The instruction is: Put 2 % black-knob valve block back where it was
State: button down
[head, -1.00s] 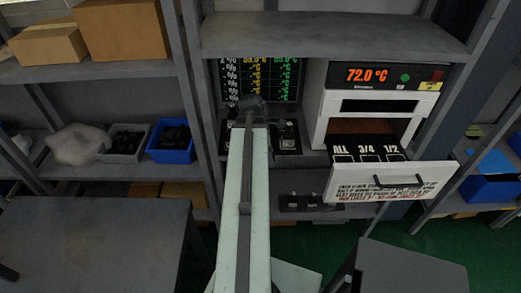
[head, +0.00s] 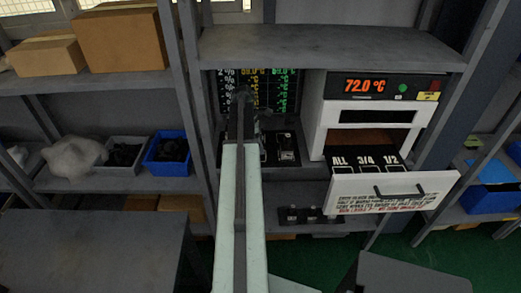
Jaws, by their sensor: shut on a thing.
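My gripper (head: 243,94) is at the far end of my outstretched arm, in front of the chart board at the back of the middle shelf bay. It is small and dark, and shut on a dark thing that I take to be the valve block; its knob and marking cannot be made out. Dark valve blocks (head: 286,148) stand on a black base on the bay's shelf, just right of my arm. My arm hides the base's left part and any place there. The chart board (head: 284,92) has percent rows at left and yellow and green temperature columns.
A white oven (head: 336,116) reading 72.0 °C stands at right. Its drawer (head: 350,200), marked ALL, 3/4 and 1/2, is pulled out. More dark blocks (head: 308,215) sit on the lower shelf. Shelf posts (head: 197,120) flank the bay. A blue bin (head: 168,155) is at left.

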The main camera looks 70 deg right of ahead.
jog(key=shift+w+d+f+b, duration=0.1)
jog(key=shift+d+f+b, duration=0.05)
jog(key=shift+f+b, duration=1.85)
jog(key=c, duration=0.7)
grip_release()
jog(key=shift+r, duration=0.1)
jog(key=shift+o, duration=0.2)
jog(key=p+v, duration=1.2)
jog(key=shift+r, duration=0.25)
jog(key=shift+w, duration=0.1)
jog(key=shift+f, duration=0.15)
